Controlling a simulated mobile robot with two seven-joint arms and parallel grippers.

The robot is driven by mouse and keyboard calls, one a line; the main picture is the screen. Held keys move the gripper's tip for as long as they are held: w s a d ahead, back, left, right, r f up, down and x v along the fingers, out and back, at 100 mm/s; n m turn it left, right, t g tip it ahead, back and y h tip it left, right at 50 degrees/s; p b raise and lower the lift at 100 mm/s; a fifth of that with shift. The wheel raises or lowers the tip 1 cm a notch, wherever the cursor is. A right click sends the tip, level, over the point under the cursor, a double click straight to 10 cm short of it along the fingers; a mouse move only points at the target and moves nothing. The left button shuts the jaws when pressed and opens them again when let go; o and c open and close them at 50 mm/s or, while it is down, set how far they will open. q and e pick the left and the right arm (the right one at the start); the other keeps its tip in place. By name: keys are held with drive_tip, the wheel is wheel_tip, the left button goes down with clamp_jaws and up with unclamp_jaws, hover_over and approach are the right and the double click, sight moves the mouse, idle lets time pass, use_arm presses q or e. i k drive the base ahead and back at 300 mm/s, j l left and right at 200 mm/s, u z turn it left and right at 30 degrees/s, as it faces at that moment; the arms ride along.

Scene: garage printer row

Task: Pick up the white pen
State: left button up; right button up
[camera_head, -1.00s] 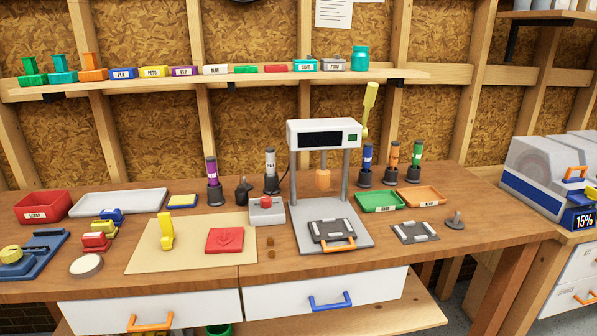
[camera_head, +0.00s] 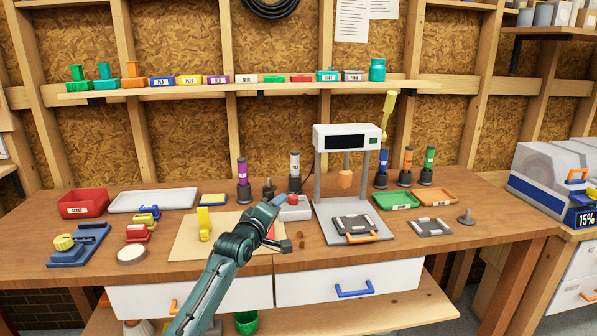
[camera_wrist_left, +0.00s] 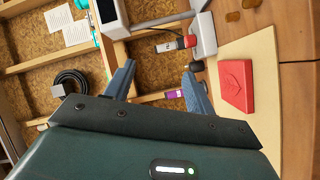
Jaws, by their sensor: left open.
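The white pen (camera_head: 294,164) stands upright in a dark round holder on the bench, left of the press. It also shows sideways in the left wrist view (camera_wrist_left: 165,47), ahead of my fingers. My left gripper (camera_head: 279,201) is in front of and below the pen in the head view, over the mat area, and apart from it. In the left wrist view its two fingers (camera_wrist_left: 158,82) are spread with nothing between them. My right gripper is in neither view.
A purple pen (camera_head: 242,172) stands to the left of the white one. A grey box with a red button (camera_head: 300,212) and the press (camera_head: 322,152) are close on the right. A red block (camera_wrist_left: 236,86) lies on the tan mat (camera_wrist_left: 262,60).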

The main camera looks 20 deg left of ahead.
sight(294, 154)
drive_tip(key=i+j, duration=0.15)
drive_tip(key=i, duration=0.3)
drive_tip(key=i+j, duration=0.15)
drive_tip(key=i, duration=0.85)
